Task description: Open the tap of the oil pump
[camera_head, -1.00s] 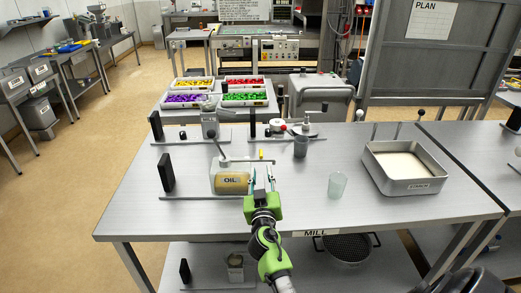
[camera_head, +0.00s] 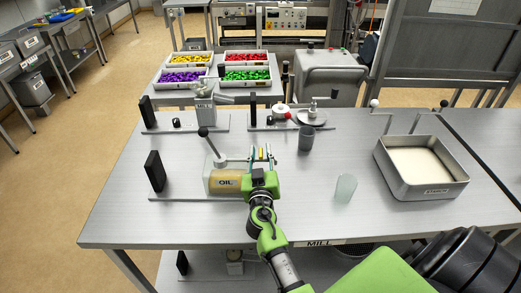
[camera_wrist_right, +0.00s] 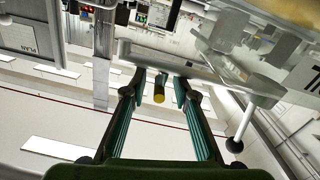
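The oil pump (camera_head: 226,182) stands on the grey table, with an "OIL" label and an amber window on its front. Its lever ends in a black ball (camera_head: 203,132) and leans up to the left. Its tap (camera_head: 262,153) is a short yellow-tipped handle at the pump's right end. In the right wrist view the tap (camera_wrist_right: 160,90) shows as a dark stub with a yellow end, between the fingers. My right gripper (camera_head: 262,155) is open, one finger on each side of the tap, with gaps visible. My left gripper is not in view.
A dark grey cup (camera_head: 306,138) stands just right of the gripper, and a pale translucent cup (camera_head: 345,188) farther right. A metal tray (camera_head: 422,186) is at the right. Trays of coloured pieces (camera_head: 247,77) stand behind.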

